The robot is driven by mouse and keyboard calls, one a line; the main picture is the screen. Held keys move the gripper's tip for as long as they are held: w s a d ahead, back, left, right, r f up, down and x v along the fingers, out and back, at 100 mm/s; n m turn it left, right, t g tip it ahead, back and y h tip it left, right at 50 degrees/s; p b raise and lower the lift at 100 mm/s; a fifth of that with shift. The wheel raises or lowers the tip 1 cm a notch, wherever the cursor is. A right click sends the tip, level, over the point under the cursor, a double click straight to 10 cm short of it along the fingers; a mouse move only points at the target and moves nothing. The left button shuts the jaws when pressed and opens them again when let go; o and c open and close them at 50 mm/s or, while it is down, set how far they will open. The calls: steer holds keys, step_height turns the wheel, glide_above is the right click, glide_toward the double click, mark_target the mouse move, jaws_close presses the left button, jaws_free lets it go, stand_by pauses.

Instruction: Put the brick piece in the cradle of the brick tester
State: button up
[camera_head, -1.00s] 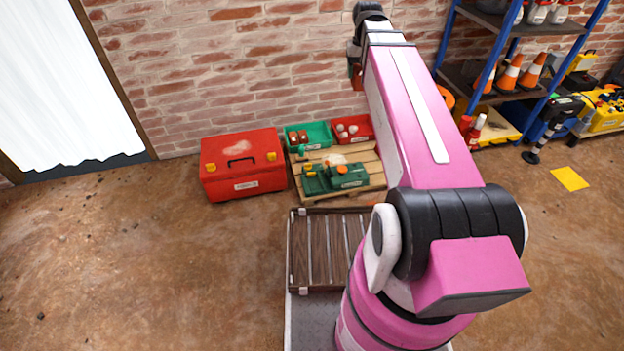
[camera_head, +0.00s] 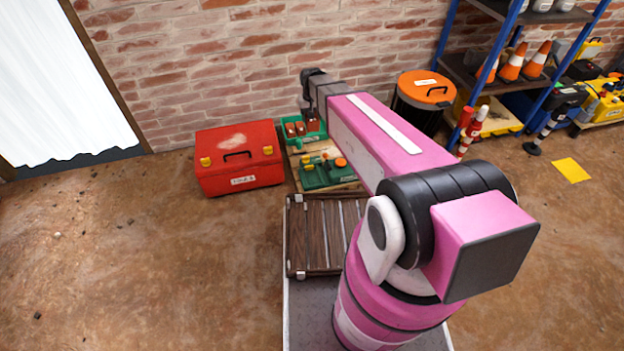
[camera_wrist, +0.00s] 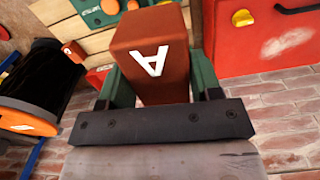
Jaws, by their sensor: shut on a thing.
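A red-brown brick piece (camera_wrist: 150,35) with a white letter A fills the middle of the wrist view. My gripper (camera_wrist: 160,80) is shut on it, with a green finger along each side. In the head view my gripper (camera_head: 307,112) hangs in front of the brick wall, over or near the green bin at the back of the wooden stand; its fingertips are too small to make out. The green brick tester (camera_head: 318,174) stands on the stand nearer to me, with an orange knob. Part of it shows at the top left of the wrist view (camera_wrist: 92,8). Its cradle cannot be made out.
The green bin (camera_head: 292,140) holds reddish pieces. A red toolbox (camera_head: 238,170) stands left of the stand (camera_head: 300,160). A black bin with an orange lid (camera_head: 424,88) stands right, behind my arm. A slatted brown case (camera_head: 318,225) lies in front. Floor at left is clear.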

steer(key=s+a+f, duration=0.2)
steer(key=a+f, duration=0.1)
steer(key=f, duration=0.6)
steer(key=s+a+f, duration=0.2)
steer(key=a+f, duration=0.1)
steer(key=f, duration=0.5)
steer(key=s+a+f, duration=0.1)
steer(key=a+f, duration=0.2)
steer(key=f, duration=0.6)
steer(key=shift+n, duration=0.5)
steer(key=w+d+f, duration=0.2)
steer(key=d, duration=0.1)
steer(key=w+d+f, duration=0.2)
steer(key=d, duration=0.1)
steer(key=w+d+f, duration=0.2)
steer(key=d+f, duration=0.1)
steer(key=shift+w+d, duration=0.15)
steer(key=shift+w, duration=0.25)
steer(key=shift+f, duration=1.95)
steer(key=shift+f, duration=0.1)
steer(key=o, duration=1.3)
steer(key=shift+c, duration=0.2)
